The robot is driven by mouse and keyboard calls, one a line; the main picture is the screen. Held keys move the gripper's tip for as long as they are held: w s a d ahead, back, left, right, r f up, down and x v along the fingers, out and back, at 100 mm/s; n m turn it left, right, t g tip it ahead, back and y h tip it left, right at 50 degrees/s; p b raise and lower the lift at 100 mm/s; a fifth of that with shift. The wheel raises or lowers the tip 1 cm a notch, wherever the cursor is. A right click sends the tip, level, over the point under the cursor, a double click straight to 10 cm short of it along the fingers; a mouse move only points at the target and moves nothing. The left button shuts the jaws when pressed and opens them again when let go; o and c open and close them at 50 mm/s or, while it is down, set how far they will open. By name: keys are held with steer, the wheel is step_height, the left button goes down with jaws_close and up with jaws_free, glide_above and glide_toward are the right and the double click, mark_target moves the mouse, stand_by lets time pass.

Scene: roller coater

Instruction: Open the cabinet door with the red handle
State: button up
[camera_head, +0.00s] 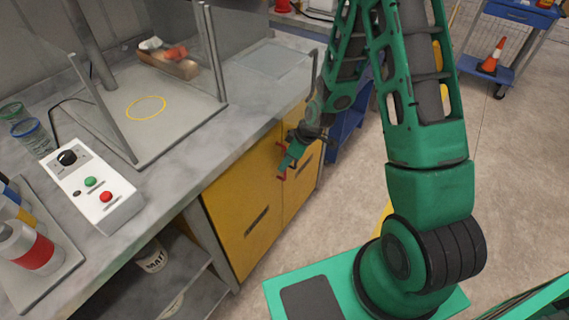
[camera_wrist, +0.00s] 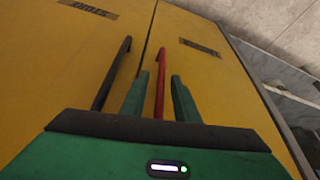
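The yellow cabinet under the bench has two doors side by side. The red handle (camera_wrist: 160,85) is a vertical bar on the right-hand door (camera_wrist: 205,75) in the wrist view, close to the seam. In the head view a little red of the handle (camera_head: 281,158) shows by my gripper (camera_head: 287,167). In the wrist view the two green fingers of my gripper (camera_wrist: 160,76) are apart, one on each side of the red handle. I cannot tell whether they touch it. Both doors look shut.
A black handle (camera_wrist: 112,72) stands on the left-hand door, just left of my left finger. The grey bench top (camera_head: 225,150) overhangs the cabinet. An open shelf (camera_head: 160,280) is at the near left.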

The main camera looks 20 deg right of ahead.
steer(key=shift+x, duration=0.8)
jaws_close()
steer(key=shift+d, duration=0.1)
